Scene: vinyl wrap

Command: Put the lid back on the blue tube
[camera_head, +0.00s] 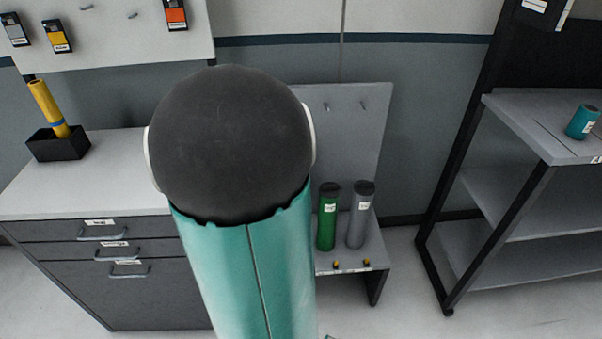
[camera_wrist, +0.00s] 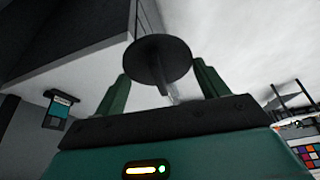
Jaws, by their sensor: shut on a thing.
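In the wrist view, my gripper (camera_wrist: 161,74) has its two green fingers on either side of a dark round lid (camera_wrist: 158,55). The jaws are shut on this lid, whose flat round face shows. A pale narrow piece shows just below the lid; I cannot tell what it is. In the head view my own teal arm fills the middle and the gripper does not show.
A green tube (camera_head: 328,217) and a grey tube (camera_head: 360,216), both dark-topped, stand on a low grey stand (camera_head: 372,254). The right shelf rack (camera_head: 515,112) has a dark frame. At left, a yellow tube (camera_head: 46,106) leans in a black holder (camera_head: 60,149) on a drawer cabinet (camera_head: 110,185).

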